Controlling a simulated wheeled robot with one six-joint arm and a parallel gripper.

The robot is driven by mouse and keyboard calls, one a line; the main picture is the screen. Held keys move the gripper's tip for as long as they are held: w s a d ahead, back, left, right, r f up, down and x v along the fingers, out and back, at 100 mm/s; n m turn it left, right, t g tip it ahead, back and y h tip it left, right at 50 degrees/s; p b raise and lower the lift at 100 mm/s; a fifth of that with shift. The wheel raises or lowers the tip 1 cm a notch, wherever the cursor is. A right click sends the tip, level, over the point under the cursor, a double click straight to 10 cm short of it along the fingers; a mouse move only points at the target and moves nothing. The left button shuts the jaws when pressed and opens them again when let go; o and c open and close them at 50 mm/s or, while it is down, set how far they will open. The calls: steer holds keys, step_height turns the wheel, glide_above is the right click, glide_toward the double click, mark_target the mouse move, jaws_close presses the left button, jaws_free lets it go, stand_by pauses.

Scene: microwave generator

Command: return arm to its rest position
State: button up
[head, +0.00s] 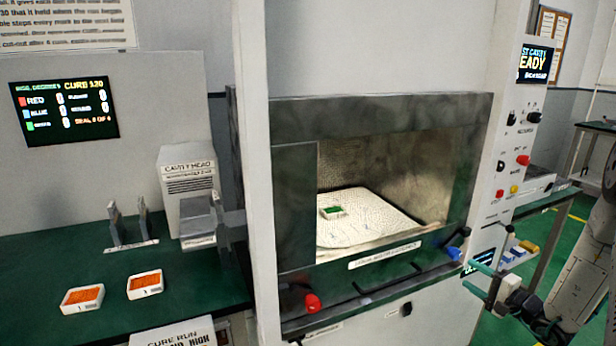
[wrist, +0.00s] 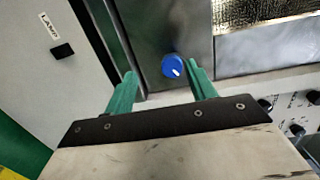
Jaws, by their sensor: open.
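My gripper (head: 474,277) is at the right in the head view, in front of the microwave cavity's lower right corner. Its two teal fingers are apart with nothing between them. My arm reaches in from the right edge. The blue knob (head: 453,253) is just beyond the fingertips. In the wrist view my gripper (wrist: 163,74) has its fingers on either side of the blue knob (wrist: 173,66) in the picture. I cannot tell any contact, and the knob looks apart from the fingers.
The cavity (head: 380,170) is open, with a green-filled tray (head: 332,212) on its pale floor plate (head: 365,222). A red knob (head: 312,302) sits at its lower left. Two orange-filled trays (head: 82,298) (head: 145,284) lie on the green bench (head: 40,250). A control panel (head: 515,160) rises above my gripper.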

steer(key=s+a+r+n+g+y, duration=0.25)
steer(key=s+a+r+g, duration=0.25)
steer(key=s+a+g, duration=0.3)
steer(key=s+a+r+n+g+y, duration=0.25)
steer(key=s+a+r+g, duration=0.3)
steer(key=s+a, duration=0.4)
steer(key=s+a+r+n+h, duration=0.2)
steer(key=s+r+n+h, duration=0.2)
steer(key=s, duration=0.5)
steer(key=s+a+r+n+h, duration=0.3)
steer(key=s+r+n+h, duration=0.1)
steer(key=s+r+h, duration=0.4)
steer(key=shift+s+a+r+g, duration=0.25)
steer(key=shift+s+r+g, duration=0.2)
steer(key=shift+s+r, duration=0.55)
